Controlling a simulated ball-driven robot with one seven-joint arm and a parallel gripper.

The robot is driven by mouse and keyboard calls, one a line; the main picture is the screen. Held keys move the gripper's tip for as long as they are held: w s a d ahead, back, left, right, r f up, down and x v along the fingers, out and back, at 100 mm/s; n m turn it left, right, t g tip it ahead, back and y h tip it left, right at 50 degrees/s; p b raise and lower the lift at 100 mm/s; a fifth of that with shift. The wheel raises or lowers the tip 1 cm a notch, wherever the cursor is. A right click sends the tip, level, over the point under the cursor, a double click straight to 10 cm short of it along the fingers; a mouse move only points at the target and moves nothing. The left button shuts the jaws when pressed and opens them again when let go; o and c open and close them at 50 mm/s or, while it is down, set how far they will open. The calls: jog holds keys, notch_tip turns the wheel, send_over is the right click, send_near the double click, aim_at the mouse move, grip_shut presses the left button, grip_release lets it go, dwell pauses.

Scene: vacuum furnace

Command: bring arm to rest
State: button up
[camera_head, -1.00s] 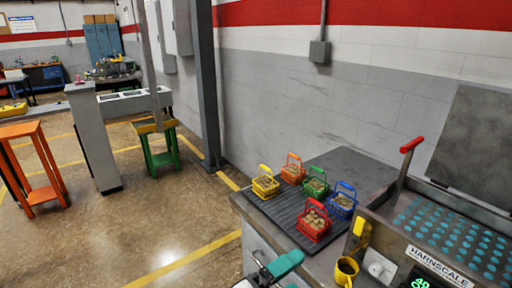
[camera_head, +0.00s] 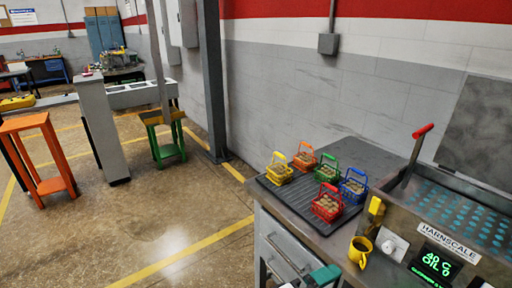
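A teal and dark part (camera_head: 324,276), which looks like a piece of my arm, shows at the bottom edge, in front of the bench with the drawer. Its lower portion is cut off by the frame. I cannot make out my gripper's fingers, so whether they hold anything is hidden.
Several coloured baskets with round pieces, such as the red basket (camera_head: 327,203), stand on a dark ribbed tray (camera_head: 300,210) on the bench. An orange stand (camera_head: 40,155) is left. Open floor (camera_head: 165,215) lies between.

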jog(key=s+d+f+m+g+y, duration=0.3)
jog(key=s+d+f+g+y, duration=0.2)
jog(key=s+d+f, duration=0.65)
jog(key=s+d+f+m+g+y, duration=0.1)
jog(key=s+f+m+y, duration=0.1)
jog(key=s, duration=0.5)
jog(key=s+d+f+m+g+y, duration=0.1)
jog(key=s+d+f+m+y, duration=0.1)
jog(key=s+y, duration=0.3)
jog(key=shift+s+d+f+y, duration=0.15)
jog(key=shift+s+f+y, duration=0.15)
jog(key=shift+s+f, duration=0.7)
jog(key=shift+s+r, duration=0.1)
jog(key=shift+r, duration=0.05)
